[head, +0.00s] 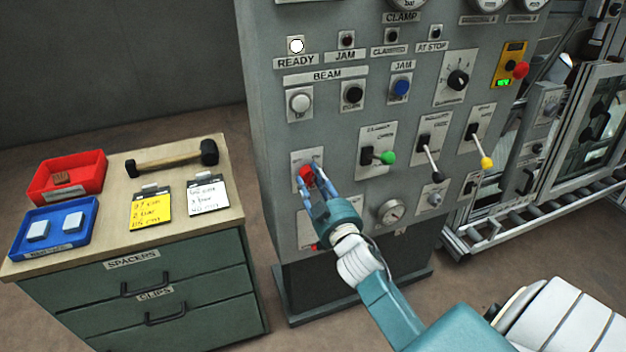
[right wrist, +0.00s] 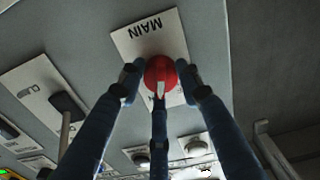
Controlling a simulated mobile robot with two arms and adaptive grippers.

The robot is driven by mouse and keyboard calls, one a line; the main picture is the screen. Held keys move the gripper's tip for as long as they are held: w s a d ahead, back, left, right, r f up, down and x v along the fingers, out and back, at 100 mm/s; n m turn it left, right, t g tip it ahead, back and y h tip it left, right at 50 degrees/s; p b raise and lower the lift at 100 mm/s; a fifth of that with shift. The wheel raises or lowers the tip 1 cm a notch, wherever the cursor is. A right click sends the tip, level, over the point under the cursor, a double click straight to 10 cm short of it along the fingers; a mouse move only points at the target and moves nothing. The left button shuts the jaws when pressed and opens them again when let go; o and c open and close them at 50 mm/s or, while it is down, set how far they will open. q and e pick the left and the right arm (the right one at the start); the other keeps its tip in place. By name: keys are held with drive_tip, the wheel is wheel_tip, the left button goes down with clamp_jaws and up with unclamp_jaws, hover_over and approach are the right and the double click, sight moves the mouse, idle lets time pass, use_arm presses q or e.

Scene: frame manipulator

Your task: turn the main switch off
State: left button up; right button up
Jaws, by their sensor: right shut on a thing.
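The main switch (right wrist: 160,76) is a red round knob on a white plate (right wrist: 145,35) marked MAIN. In the head view its red knob (head: 306,173) sits low on the left of the grey panel's front. My right gripper (head: 312,172) reaches it from below with its blue fingers around the knob. In the right wrist view the fingers (right wrist: 160,82) are shut on the knob's sides, with a third finger below it. A white pointer mark shows on the knob's lower part. My left gripper is not in view.
A cabinet (head: 150,255) with trays, a mallet and notes stands at left. The READY lamp (head: 296,46) is white.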

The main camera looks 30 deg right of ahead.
drive_tip(key=n, duration=0.3)
drive_tip(key=n+p, duration=0.1)
drive_tip(key=n, duration=0.1)
drive_tip(key=shift+s+f+n, duration=0.1)
drive_tip(key=shift+f+n, duration=0.15)
drive_tip(key=shift+n, duration=2.25)
drive_tip(key=shift+d, duration=0.1)
drive_tip(key=o, duration=1.2)
drive_tip(key=shift+c, duration=0.2)
drive_tip(key=shift+r, duration=0.1)
drive_tip(key=shift+s, duration=0.1)
drive_tip(key=v, duration=1.1)
drive_tip(key=shift+s, duration=0.4)
